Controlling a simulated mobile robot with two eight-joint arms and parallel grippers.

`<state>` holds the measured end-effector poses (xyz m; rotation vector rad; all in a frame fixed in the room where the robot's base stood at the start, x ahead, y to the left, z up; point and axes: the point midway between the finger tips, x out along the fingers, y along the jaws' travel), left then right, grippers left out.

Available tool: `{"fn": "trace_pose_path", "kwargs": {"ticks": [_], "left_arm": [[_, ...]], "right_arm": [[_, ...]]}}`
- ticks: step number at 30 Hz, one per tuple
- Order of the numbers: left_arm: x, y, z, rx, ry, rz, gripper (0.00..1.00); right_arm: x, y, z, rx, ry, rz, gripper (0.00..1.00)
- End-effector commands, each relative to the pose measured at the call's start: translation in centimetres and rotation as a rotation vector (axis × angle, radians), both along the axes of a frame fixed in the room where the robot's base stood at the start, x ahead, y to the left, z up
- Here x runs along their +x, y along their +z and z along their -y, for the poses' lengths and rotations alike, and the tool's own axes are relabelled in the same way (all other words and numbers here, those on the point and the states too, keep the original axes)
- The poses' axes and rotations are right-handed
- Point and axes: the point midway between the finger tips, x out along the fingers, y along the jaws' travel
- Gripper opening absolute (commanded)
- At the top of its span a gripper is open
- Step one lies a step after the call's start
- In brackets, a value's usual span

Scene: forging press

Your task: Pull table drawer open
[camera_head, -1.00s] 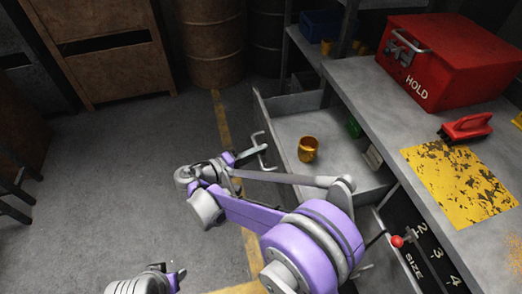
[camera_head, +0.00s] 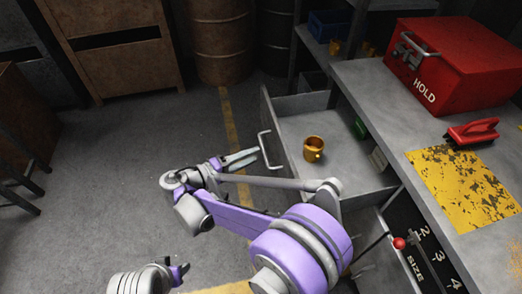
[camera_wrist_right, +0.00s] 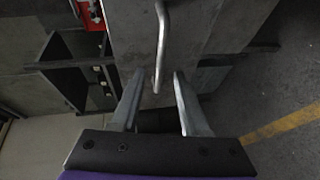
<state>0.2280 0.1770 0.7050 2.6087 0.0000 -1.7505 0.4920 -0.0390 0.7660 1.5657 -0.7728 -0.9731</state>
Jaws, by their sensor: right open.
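The table drawer (camera_head: 345,172) stands pulled out from under the workbench in the head view, its inside showing. Its front carries a bar handle (camera_head: 269,150). My right gripper (camera_head: 243,160) is open just in front of the handle. In the right wrist view, the handle (camera_wrist_right: 161,40) runs down to between the spread fingertips of the right gripper (camera_wrist_right: 158,80); no finger is closed on it.
An orange mug (camera_head: 314,148) and a small green item (camera_head: 359,129) are in the drawer. A red box marked HOLD (camera_head: 455,65) and a red-handled tool (camera_head: 472,131) sit on the workbench. Barrels (camera_head: 221,45) stand behind.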

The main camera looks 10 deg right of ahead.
Motion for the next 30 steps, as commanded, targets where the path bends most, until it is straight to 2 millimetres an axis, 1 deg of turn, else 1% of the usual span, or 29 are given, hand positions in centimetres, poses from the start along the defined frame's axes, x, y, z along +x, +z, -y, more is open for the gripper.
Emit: {"fn": "trace_pose_path", "kwargs": {"ticks": [1,3,6,10,14,30], "left_arm": [[0.0,0.3,0.0,0.0,0.0,0.001,0.5],[-0.1,0.6,0.0,0.0,0.0,0.002,0.5],[-0.1,0.8,0.0,0.0,0.0,0.003,0.5],[-0.1,0.9,0.0,0.0,0.0,0.003,0.5],[-0.1,0.9,0.0,0.0,0.0,0.003,0.5],[-0.1,0.9,0.0,0.0,0.0,0.003,0.5]], "right_arm": [[-0.5,0.3,-1.1,0.001,0.003,0.0,0.45],[-1.1,0.5,-2.2,0.001,0.003,0.0,0.45],[-1.7,0.8,-3.4,0.0,0.002,0.0,0.45],[-2.2,0.9,-4.3,0.0,0.0,0.0,0.45],[-2.3,1.0,-4.5,0.0,-0.001,0.0,0.45],[-2.3,0.9,-4.5,0.0,-0.001,0.0,0.45]]}}
